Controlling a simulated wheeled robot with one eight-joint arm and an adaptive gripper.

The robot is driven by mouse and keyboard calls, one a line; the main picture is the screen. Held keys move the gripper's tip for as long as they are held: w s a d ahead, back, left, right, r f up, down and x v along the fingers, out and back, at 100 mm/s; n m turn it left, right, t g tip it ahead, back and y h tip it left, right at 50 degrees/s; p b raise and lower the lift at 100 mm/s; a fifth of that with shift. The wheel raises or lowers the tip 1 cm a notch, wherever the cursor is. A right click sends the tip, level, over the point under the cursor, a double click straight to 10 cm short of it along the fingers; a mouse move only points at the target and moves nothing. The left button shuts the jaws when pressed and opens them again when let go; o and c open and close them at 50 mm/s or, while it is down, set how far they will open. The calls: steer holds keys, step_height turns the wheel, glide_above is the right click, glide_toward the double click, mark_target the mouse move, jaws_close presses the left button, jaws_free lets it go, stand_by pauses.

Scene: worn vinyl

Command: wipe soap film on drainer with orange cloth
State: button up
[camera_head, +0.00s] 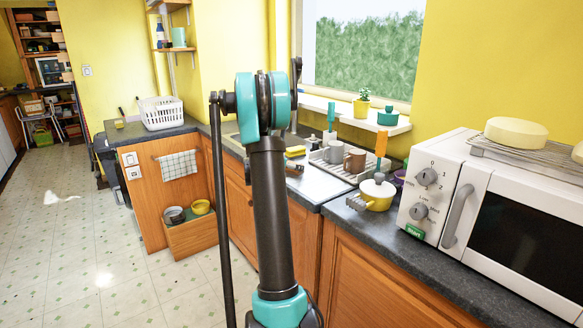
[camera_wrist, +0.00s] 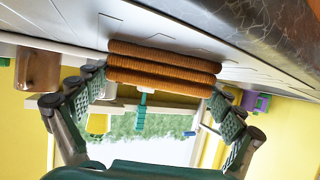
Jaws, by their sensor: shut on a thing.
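The orange cloth (camera_wrist: 165,68) is a thick folded pad, held between the fingertips of my gripper (camera_wrist: 163,80) in the wrist view. The pale steel drainer (camera_wrist: 65,22) fills the upper part of that view, with thin groove lines. The cloth is close against it; I cannot tell whether it touches. I cannot make out a soap film. In the head view the steel drainer (camera_head: 306,186) lies in the counter beside the sink, partly behind my arm.
A dish rack (camera_head: 326,162) with mugs stands just behind the drainer. A yellow pot (camera_head: 376,198) and a white microwave (camera_head: 470,200) are to the right on the dark counter. A yellow sponge (camera_head: 295,151) lies near the sink. The tiled floor (camera_head: 110,240) at left is open.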

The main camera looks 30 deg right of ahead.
steer(key=shift+r, duration=0.1)
steer(key=shift+c, duration=0.2)
steer(key=shift+r, duration=3.4)
steer(key=shift+r, duration=0.1)
